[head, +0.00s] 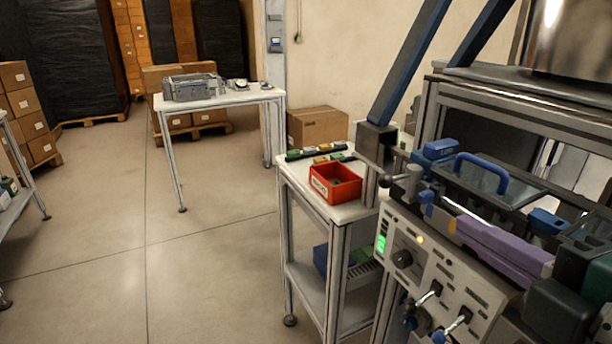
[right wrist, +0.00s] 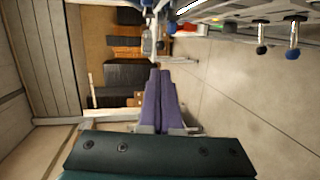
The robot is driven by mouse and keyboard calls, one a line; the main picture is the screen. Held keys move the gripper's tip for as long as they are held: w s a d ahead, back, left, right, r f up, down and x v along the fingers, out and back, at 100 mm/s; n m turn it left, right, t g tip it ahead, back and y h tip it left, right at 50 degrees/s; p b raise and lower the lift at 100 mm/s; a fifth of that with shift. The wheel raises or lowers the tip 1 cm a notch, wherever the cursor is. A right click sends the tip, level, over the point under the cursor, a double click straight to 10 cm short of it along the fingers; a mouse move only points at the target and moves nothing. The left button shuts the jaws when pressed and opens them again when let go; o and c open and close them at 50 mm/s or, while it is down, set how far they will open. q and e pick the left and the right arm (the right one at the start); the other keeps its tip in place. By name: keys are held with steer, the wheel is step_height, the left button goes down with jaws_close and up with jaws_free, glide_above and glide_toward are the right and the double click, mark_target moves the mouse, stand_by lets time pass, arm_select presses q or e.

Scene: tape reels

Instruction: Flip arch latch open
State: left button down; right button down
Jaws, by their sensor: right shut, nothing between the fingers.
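A blue arch-shaped handle (head: 495,168) stands on the clear lid (head: 500,185) of the machine at the right of the head view. A smaller blue latch-like part (head: 427,200) sits at the machine's front left edge, beside a grey cylinder with a dark knob. I cannot tell which of these is the arch latch. My right gripper (head: 460,224) has purple fingers, shut and empty, above the front edge of the machine and in front of the lid. The fingers also show together in the right wrist view (right wrist: 160,78). My left gripper is out of view.
The control panel (head: 425,262) carries a green display, a dial and toggle levers below my right gripper. A red bin (head: 335,183) sits on a small cart to the left. A blue post (head: 410,62) rises behind the panel. Open floor lies left of the cart.

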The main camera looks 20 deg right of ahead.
steer(key=shift+w, duration=0.1)
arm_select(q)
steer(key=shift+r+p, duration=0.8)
arm_select(e)
glide_toward(390, 184)
steer(key=x, duration=0.7)
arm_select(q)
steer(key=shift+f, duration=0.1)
